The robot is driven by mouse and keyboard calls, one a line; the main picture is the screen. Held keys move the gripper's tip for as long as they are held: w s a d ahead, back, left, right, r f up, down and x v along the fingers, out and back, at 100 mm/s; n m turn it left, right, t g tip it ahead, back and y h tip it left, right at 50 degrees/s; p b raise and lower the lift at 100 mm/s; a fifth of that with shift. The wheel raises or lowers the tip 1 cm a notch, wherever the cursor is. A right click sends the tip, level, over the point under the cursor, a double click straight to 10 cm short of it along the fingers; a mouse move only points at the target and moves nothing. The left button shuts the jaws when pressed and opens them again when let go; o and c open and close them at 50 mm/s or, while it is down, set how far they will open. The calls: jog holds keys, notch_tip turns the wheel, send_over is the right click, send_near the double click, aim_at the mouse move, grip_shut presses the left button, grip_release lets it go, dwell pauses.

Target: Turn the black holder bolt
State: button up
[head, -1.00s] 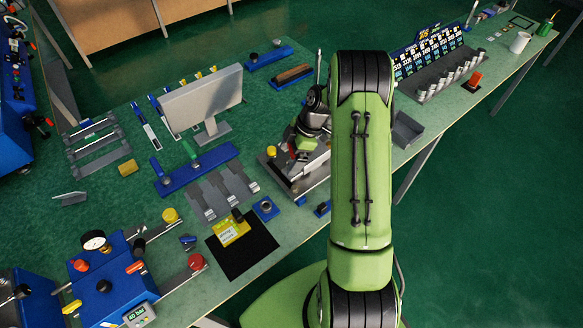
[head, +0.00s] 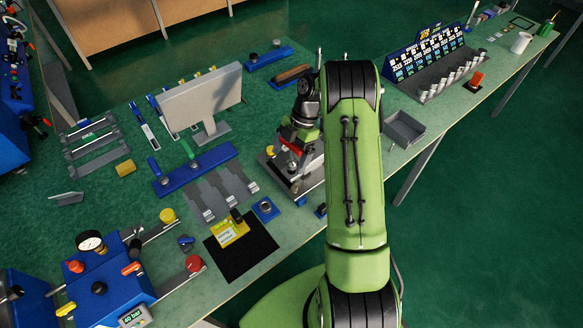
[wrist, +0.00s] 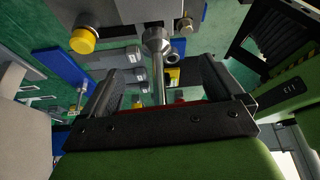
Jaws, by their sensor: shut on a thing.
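My gripper (wrist: 160,103) is shut on a metal-shafted tool (wrist: 158,72) with a red part at the fingers. The tool's rounded metal head points away from my gripper, just under the grey press block (wrist: 125,12). A small bolt-like round part (wrist: 186,25) sits on the block, right of the tool head. I cannot tell whether it is the black holder bolt or whether the tool touches it. In the head view, my gripper (head: 297,136) is over the press (head: 285,175), partly hidden by my arm.
A yellow knob (wrist: 82,40) sticks out left of the tool in the wrist view. In the head view, a grey monitor (head: 200,98) and blue rack (head: 195,172) stand left of the press. A black mat (head: 245,262) lies in front, and a grey tray (head: 403,130) lies right.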

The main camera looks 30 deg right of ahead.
jog(key=shift+f+b, duration=1.1)
jog(key=m+t+b, duration=0.1)
jog(key=m+b, duration=0.1)
jog(key=m, duration=0.2)
jog(key=shift+w+t, duration=0.1)
jog(key=shift+t, duration=0.2)
jog(key=m+t+b, duration=0.1)
jog(key=m, duration=0.2)
jog(key=shift+w+f+b, duration=0.1)
jog(key=shift+b, duration=0.25)
jog(key=m+t+h+b, duration=0.1)
jog(key=m, duration=0.2)
jog(key=m+t+b, duration=0.1)
jog(key=m+b, duration=0.1)
jog(key=m, duration=0.2)
jog(key=shift+w+h, duration=0.1)
jog(key=shift+h, duration=0.3)
jog(key=m+b, duration=0.1)
jog(key=m, duration=0.1)
jog(key=m+t+h+b, duration=0.1)
jog(key=m, duration=0.1)
jog(key=shift+d+m+h, duration=0.1)
jog(key=shift+m+h, duration=0.2)
jog(key=m+h, duration=0.1)
jog(key=m, duration=0.2)
jog(key=shift+d, duration=0.15)
jog(key=shift+n+y+b, duration=0.35)
jog(key=shift+n+y, duration=0.05)
jog(key=shift+n, duration=0.9)
jog(key=shift+r, duration=0.2)
